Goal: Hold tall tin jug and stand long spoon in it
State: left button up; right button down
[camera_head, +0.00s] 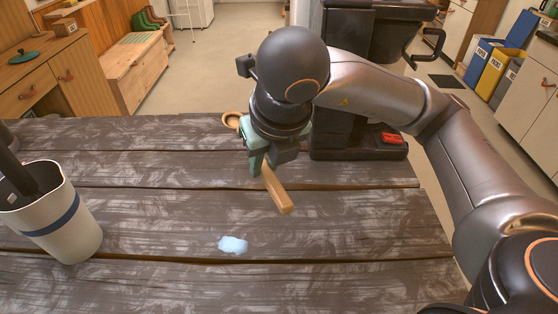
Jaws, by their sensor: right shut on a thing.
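A tall pale jug (66,228) with a blue band stands at the left of the table, its open mouth partly cut by the picture's edge. A dark part of my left gripper (22,182) reaches over its rim into the mouth; its fingertips are not clear. A long wooden spoon (276,191) is in my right gripper (257,164), which is shut on it. The spoon's bowl end shows behind the gripper, and its handle points toward the front right. The middle of the spoon is hidden by the gripper. The spoon is apart from the jug, to its right.
The dark plank table (350,230) has free room between jug and spoon and at the front right. A small light-blue patch (233,244) lies near the middle front. A black machine (355,135) stands at the table's back edge.

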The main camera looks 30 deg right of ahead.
jog(key=s+a, duration=0.1)
jog(key=s+a+r, duration=0.1)
jog(key=a, duration=0.1)
jog(key=s+a+r, duration=0.1)
jog(key=shift+a+r, duration=0.2)
jog(key=shift+a, duration=0.1)
jog(key=shift+f, duration=0.1)
